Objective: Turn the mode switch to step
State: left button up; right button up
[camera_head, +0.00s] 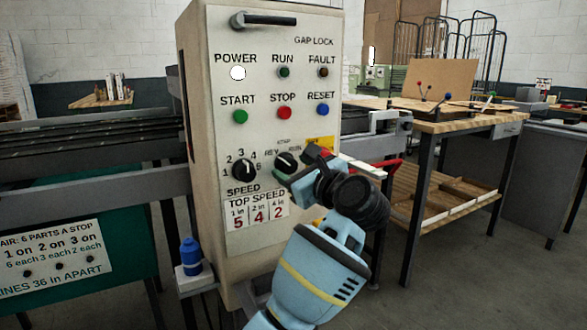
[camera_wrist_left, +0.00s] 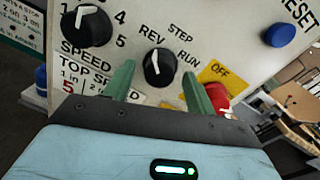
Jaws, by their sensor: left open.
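The mode switch (camera_head: 287,160) is a black round knob on the beige control panel, labelled REV, STEP and RUN. It also shows in the left wrist view (camera_wrist_left: 158,68), where its white mark points toward REV. My left gripper (camera_head: 287,174) is in front of the panel at the switch. In the left wrist view my left gripper (camera_wrist_left: 159,82) is open, with one green finger on each side of the knob. I cannot tell whether the fingers touch it. My right gripper is not in view.
The speed knob (camera_head: 244,169) is left of the mode switch. A red control (camera_wrist_left: 216,94) by a yellow OFF label (camera_wrist_left: 217,75) is close to the right finger. START (camera_head: 240,117), STOP (camera_head: 284,113) and RESET (camera_head: 322,110) buttons are above. A workbench (camera_head: 440,125) stands at right.

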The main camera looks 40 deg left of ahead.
pick_arm(q)
jog(key=shift+w+a, duration=0.15)
jog(key=shift+a, duration=0.2)
jog(key=shift+c, duration=0.5)
